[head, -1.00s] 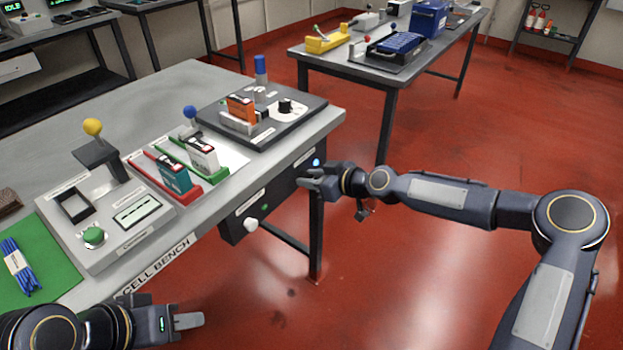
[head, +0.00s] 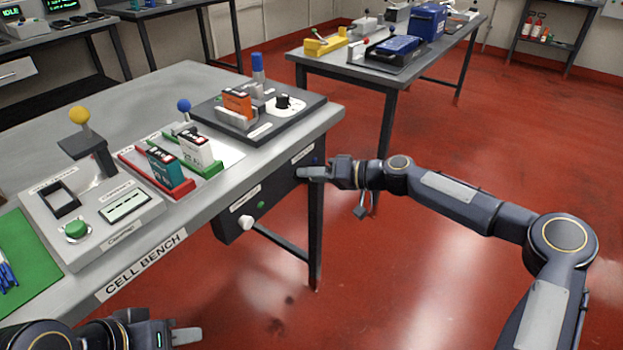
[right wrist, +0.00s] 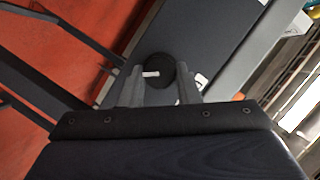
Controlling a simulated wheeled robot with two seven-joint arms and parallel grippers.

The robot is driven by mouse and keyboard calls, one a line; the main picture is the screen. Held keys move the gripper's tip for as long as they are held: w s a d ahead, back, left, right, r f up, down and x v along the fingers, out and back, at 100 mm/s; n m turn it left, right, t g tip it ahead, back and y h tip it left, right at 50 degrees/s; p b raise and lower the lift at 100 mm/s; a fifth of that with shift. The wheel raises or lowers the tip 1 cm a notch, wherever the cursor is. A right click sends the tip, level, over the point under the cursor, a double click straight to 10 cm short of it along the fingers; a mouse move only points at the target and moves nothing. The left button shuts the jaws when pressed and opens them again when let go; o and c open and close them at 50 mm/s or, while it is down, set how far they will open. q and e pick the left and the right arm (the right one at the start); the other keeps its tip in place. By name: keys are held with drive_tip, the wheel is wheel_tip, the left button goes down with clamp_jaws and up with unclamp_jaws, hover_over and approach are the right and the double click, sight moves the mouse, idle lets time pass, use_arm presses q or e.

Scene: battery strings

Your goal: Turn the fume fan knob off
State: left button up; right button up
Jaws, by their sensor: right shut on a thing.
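The fume fan knob is a round dark knob (right wrist: 162,66) with a white pointer mark. It shows in the right wrist view on the dark front panel (head: 232,228) under the bench. The pointer mark lies level in that view, toward the left finger. My right gripper (right wrist: 159,84) is shut on the knob, one finger on each side. In the head view my right gripper (head: 308,173) is at the panel's right end and hides the knob. My left gripper (head: 188,337) is low at the bottom left; its jaw opening is not clear.
The cell bench (head: 150,268) carries a tester with a green button (head: 76,231), red and green cell holders, and a dark station (head: 295,122). A white knob (head: 246,222) sticks out of the front panel. Red floor is clear to the right.

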drive_tip(key=shift+d+f+m+y+b, duration=0.15)
drive_tip(key=shift+m+y+b, duration=0.45)
drive_tip(key=shift+m, duration=1)
drive_tip(key=shift+a+f+m+y+b, duration=0.1)
drive_tip(key=shift+f+m+y+b, duration=0.15)
drive_tip(key=shift+m+y, duration=1)
drive_tip(key=shift+m+h, duration=0.35)
drive_tip(key=shift+m, duration=0.2)
drive_tip(key=o, duration=1)
drive_tip(key=shift+c, duration=0.2)
drive_tip(key=v, duration=0.7)
drive_tip(key=shift+d+g+p, duration=0.3)
drive_tip(key=shift+d+p, duration=0.1)
